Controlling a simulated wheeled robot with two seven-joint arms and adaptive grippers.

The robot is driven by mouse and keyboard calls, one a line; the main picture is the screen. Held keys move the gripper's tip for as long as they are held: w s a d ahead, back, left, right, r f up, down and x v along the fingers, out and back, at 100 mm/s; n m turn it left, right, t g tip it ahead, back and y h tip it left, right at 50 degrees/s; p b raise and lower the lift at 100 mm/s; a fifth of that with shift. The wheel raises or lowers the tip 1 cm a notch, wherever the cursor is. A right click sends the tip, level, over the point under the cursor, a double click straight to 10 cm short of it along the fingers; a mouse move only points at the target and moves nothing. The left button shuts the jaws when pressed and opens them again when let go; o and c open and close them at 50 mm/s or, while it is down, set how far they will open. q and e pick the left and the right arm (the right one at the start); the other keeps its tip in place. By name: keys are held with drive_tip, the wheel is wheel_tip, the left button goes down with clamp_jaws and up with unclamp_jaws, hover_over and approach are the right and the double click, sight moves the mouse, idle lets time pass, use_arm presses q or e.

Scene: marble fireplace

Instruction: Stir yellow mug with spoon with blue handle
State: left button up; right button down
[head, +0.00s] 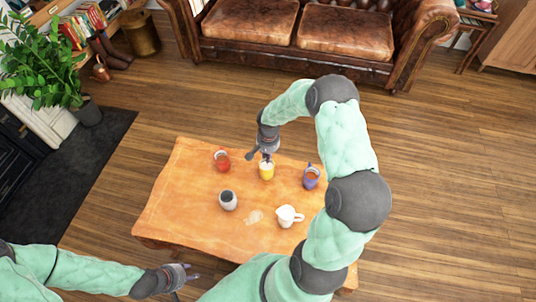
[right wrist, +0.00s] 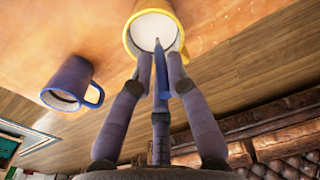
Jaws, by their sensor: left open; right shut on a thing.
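The yellow mug (head: 267,172) stands upright near the far edge of the wooden table. The right wrist view shows its yellow rim and white contents (right wrist: 153,26). My right gripper (head: 265,151) is above the mug, fingers pointing down at it. It is shut on the spoon's blue handle (right wrist: 162,80), which shows between the fingers in the right wrist view. The handle points into the mug's opening; the spoon's bowl is hidden. My left gripper (head: 187,278) is open and empty, low at the near left, away from the mug.
On the table (head: 180,205) are a red mug (head: 221,160), a blue mug (head: 311,178), a grey-and-white container (head: 228,200), a white pitcher (head: 289,216) and a pale patch (head: 254,216). The blue mug stands right of the yellow one. The table's left part is clear. A leather sofa (head: 300,30) stands behind.

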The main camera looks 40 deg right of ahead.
drive_tip(key=shift+r, duration=0.15)
drive_tip(key=shift+a+r+p, duration=0.15)
drive_tip(key=shift+r+p, duration=2.7)
drive_tip(key=shift+r, duration=1.55)
wheel_tip(320, 180, up, 4)
drive_tip(key=shift+p, duration=1.25)
